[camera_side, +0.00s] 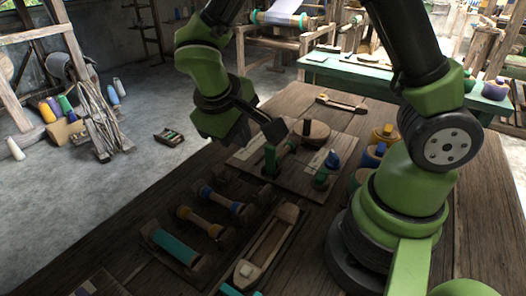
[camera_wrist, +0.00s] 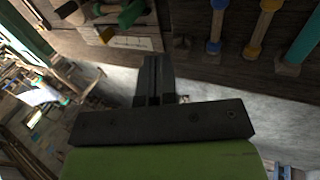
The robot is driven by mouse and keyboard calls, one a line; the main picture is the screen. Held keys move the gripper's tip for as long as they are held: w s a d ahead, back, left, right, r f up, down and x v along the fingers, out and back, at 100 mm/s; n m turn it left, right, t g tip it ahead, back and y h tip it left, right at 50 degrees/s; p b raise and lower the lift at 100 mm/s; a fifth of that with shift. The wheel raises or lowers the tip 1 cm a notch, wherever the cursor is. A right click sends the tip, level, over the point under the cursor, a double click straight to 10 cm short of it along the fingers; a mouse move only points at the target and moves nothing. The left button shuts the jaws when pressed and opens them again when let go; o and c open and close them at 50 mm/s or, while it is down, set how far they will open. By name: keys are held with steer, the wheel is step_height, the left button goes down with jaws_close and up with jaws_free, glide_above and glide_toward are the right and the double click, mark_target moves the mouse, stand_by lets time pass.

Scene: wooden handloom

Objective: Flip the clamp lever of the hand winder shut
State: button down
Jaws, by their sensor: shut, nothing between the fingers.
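My gripper (camera_side: 276,132) is shut and empty, just above and left of the winder in the side view. In the wrist view my gripper's dark fingers (camera_wrist: 153,68) lie together, apart from the winder.
Bobbins with blue, yellow and teal (camera_side: 175,246) parts lie left of a wooden shuttle (camera_side: 268,246) on the table. Blue and yellow spools (camera_side: 382,136) stand right of the board, close to my arm. A wooden tool (camera_side: 341,102) lies behind.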

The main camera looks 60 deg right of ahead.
mark_target(268, 148)
steer(key=x, duration=1)
steer(key=d, duration=0.2)
steer(key=shift+d, duration=0.3)
steer(key=shift+d+r, duration=0.1)
steer(key=shift+d, duration=0.65)
steer(key=shift+d+r, duration=0.2)
steer(key=shift+d, duration=0.75)
